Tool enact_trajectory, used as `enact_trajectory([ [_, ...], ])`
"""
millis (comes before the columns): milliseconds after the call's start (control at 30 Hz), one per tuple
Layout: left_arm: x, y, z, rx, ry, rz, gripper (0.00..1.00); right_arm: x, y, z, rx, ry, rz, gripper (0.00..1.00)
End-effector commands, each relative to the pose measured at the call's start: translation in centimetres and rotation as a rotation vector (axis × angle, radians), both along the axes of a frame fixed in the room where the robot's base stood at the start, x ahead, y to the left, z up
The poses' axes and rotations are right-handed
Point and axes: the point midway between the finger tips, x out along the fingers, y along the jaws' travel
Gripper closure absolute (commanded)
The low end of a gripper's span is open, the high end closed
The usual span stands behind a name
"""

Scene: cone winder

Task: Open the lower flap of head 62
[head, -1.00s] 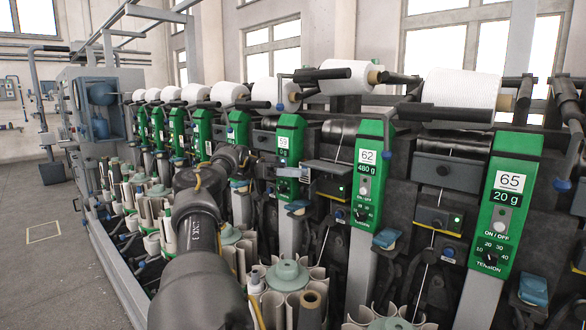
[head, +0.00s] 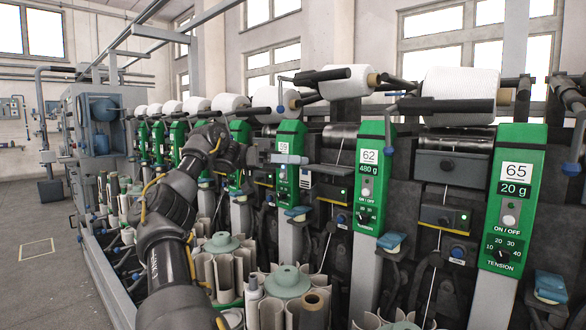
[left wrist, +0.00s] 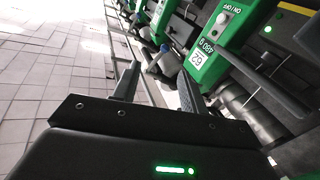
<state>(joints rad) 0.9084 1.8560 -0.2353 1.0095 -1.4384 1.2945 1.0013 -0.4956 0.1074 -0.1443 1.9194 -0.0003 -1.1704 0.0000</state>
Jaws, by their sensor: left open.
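Head 62 has a green panel (head: 370,190) with a white number label, a "480 g" display, a switch and a knob. It also shows upside down in the left wrist view (left wrist: 208,62). A blue and beige piece (head: 391,241) sits just below the panel; I cannot tell whether it is the lower flap. My right gripper is out of view.
Panel 59 (head: 290,165) is close to my left gripper, and panel 65 (head: 514,200) stands at right. Black handles (head: 444,106) and white yarn cones (head: 460,92) line the top. The floor (head: 40,220) at left is clear.

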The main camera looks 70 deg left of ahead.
Motion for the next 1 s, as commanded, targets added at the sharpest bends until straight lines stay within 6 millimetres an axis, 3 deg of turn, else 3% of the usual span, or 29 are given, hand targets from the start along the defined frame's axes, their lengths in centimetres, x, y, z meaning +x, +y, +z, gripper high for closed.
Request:
enact_trajectory([
  [233,-0.5,-1.0,0.4,0.0,-0.003,0.001,0.57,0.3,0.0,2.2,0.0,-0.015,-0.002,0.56],
  [600,-0.6,-1.1,0.6,0.0,-0.002,0.003,0.57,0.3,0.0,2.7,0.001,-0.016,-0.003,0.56],
  [700,-0.6,-1.1,1.0,0.0,-0.002,0.004,0.7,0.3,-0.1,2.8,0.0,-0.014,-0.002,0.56],
  [867,-0.6,-1.1,4.0,0.001,-0.002,0.004,0.91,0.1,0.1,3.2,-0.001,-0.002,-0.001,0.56],
  [933,-0.6,-1.1,6.4,0.001,-0.002,0.004,1.0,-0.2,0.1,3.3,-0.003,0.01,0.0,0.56],
  [1000,-0.6,-1.1,9.1,0.001,-0.002,0.004,1.0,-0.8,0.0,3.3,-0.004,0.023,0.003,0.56],
])
